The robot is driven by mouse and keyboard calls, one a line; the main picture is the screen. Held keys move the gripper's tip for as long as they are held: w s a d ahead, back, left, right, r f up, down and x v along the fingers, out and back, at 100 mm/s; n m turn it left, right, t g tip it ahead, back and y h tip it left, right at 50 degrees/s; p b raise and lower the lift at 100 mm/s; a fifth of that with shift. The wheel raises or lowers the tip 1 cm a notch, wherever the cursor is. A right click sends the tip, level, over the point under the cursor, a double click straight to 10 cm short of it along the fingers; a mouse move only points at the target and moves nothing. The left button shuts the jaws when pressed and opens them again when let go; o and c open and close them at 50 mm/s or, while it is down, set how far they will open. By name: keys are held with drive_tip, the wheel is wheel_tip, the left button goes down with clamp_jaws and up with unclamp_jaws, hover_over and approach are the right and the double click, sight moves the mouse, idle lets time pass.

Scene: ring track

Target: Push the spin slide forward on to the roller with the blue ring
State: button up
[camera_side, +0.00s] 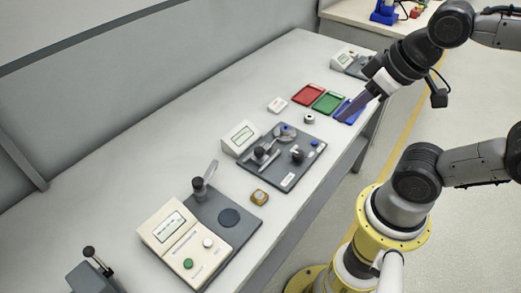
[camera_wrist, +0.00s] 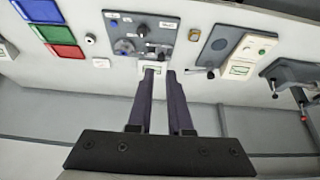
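The dark plate (camera_side: 309,163) with the track parts lies mid-table in the side view, and it also shows in the wrist view (camera_wrist: 113,28). It carries a black-knobbed part on a rail (camera_side: 262,154), which looks like the spin slide, a grey round disc (camera_side: 285,134) with a small blue spot, and another dark knobbed part (camera_side: 297,155). Which part is the roller with the blue ring is too small to tell. My gripper (camera_wrist: 161,72) is open and empty, its long fingers apart. In the side view my gripper (camera_side: 344,117) is above the blue tray, clear of the plate.
Red (camera_side: 308,95), green (camera_side: 327,102) and blue (camera_side: 349,112) trays lie beyond the plate. A display box (camera_side: 241,138) stands at the plate's left. A small brass-coloured block (camera_side: 260,197) and a cream control box (camera_side: 178,243) are nearer. The table between them is clear.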

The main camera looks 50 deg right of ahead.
drive_tip(key=shift+o, duration=1.2)
drive_tip(key=shift+n, duration=0.3)
drive_tip(key=o, duration=0.5)
drive_tip(key=w+r+n, duration=0.1)
drive_tip(key=w, duration=0.1)
drive_tip(key=w+r+n, duration=0.1)
drive_tip(key=r+n, duration=0.1)
drive_tip(key=shift+w, duration=0.35)
drive_tip(key=shift+c, duration=0.2)
drive_tip(key=n+g, duration=0.5)
drive_tip(key=g, duration=0.1)
hover_over(259, 149)
wheel_tip(259, 149, down, 11)
wheel_tip(259, 149, down, 14)
drive_tip(key=shift+s+r, duration=0.1)
clamp_jaws()
